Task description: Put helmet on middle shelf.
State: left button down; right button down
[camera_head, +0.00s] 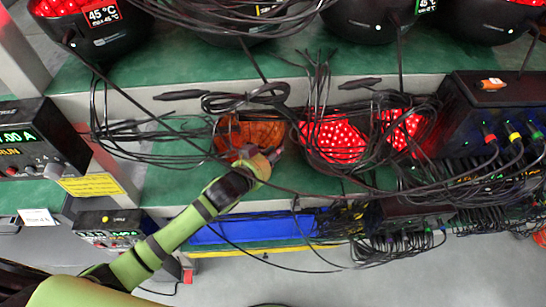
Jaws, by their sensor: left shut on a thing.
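A helmet with an unlit orange-brown inside (248,132) is on the green middle shelf (172,136), left of the red-lit helmets. My left gripper (265,158) is at its lower right edge and shut on it. Black cables partly cover the helmet, and its outer shell hardly shows. A red-lit helmet (338,142) is close to its right, and another red-lit one (402,128) is further right, both under tangled cables. My right gripper is not in view.
Several black helmets, some red-lit (490,14), line the upper shelf (200,66). Loose black cables (130,135) hang across the middle shelf. A power supply (38,138) stands at left and a black box with coloured plugs (490,105) at right. A blue bin (255,228) is below.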

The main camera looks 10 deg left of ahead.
pick_arm(q)
notch_tip(320, 180, down, 2)
jog(key=shift+f, duration=0.1)
jog(key=c, duration=1.2)
grip_release()
jog(key=shift+o, duration=0.2)
jog(key=shift+s, duration=0.1)
jog(key=b+v, duration=0.1)
jog(key=v, duration=1.1)
